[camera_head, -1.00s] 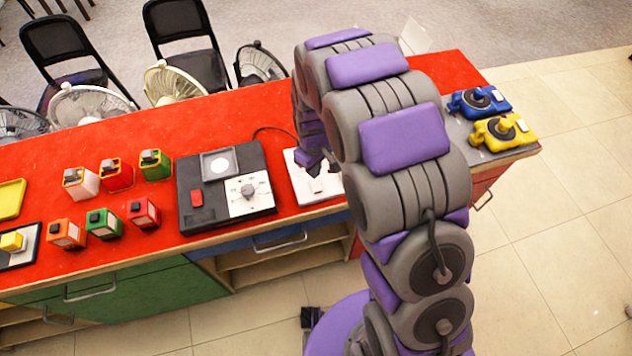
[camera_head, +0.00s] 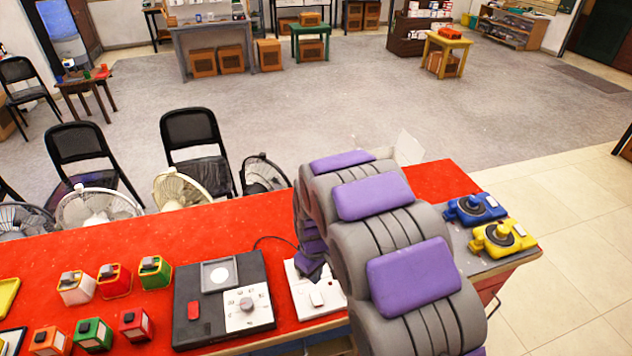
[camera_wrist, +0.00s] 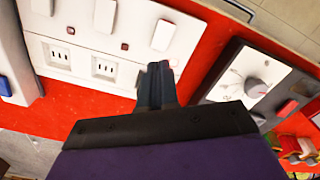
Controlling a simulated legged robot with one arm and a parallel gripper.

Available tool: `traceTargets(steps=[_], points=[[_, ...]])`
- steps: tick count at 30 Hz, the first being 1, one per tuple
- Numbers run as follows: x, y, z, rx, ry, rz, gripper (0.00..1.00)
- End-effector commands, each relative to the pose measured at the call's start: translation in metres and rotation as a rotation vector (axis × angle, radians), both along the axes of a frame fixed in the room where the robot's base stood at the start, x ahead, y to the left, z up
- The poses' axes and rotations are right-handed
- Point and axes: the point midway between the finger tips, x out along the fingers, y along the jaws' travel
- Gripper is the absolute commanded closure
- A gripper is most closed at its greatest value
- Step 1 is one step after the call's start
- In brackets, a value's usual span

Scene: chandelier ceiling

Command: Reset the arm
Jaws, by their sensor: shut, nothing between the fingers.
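My grey and purple arm reaches over the red table (camera_head: 130,237) in the head view. My gripper (camera_wrist: 160,68) shows in the wrist view with its dark fingers together and nothing between them. In the head view the gripper end is mostly hidden behind my arm, near the white panel (camera_head: 303,288).
The black device (camera_head: 192,325) sits left of my arm, beside several small coloured boxes (camera_head: 115,280). Blue (camera_head: 475,208) and yellow (camera_head: 502,238) devices stand at the right end. Fans (camera_head: 180,190) and black chairs (camera_head: 192,130) line the far side.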

Motion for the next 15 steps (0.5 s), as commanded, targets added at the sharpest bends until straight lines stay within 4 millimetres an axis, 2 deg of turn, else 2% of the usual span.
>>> traceTargets(steps=[4, 7, 11, 15], points=[[-0.002, -0.002, 0.004, -0.001, 0.001, -0.009, 1.00], [-0.010, -0.011, 0.017, -0.002, 0.006, -0.040, 1.00], [-0.031, -0.031, 0.048, -0.005, 0.015, -0.119, 1.00], [-0.063, -0.055, 0.083, -0.011, 0.033, -0.218, 1.00]])
